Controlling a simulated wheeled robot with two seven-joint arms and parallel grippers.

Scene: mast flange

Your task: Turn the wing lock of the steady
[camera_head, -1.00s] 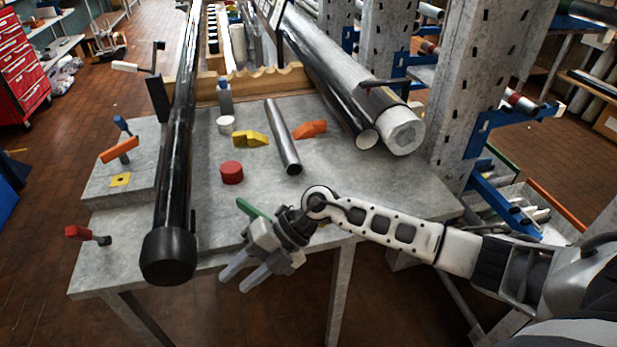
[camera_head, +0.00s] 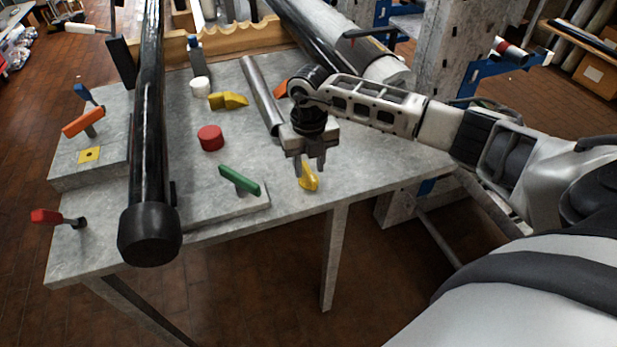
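My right gripper (camera_head: 308,166) points down over the front right part of the grey bench, with its fingers apart. A small yellow wing-shaped piece (camera_head: 308,179) shows just below and between the fingertips; I cannot tell whether they touch it. Its upper part is hidden by the gripper. Other wing-shaped handles are on the bench: a green one (camera_head: 239,180), a yellow one (camera_head: 229,100), an orange one (camera_head: 83,122) and a red one (camera_head: 45,216). I cannot tell for certain which is the steady's wing lock. My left gripper is not in view.
A long black tube (camera_head: 148,120) runs over the bench on the left. A red knob (camera_head: 210,138), a white cap (camera_head: 201,87) and a grey tube (camera_head: 261,93) are on the bench (camera_head: 330,185). Large pipes and a grey post stand behind the arm.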

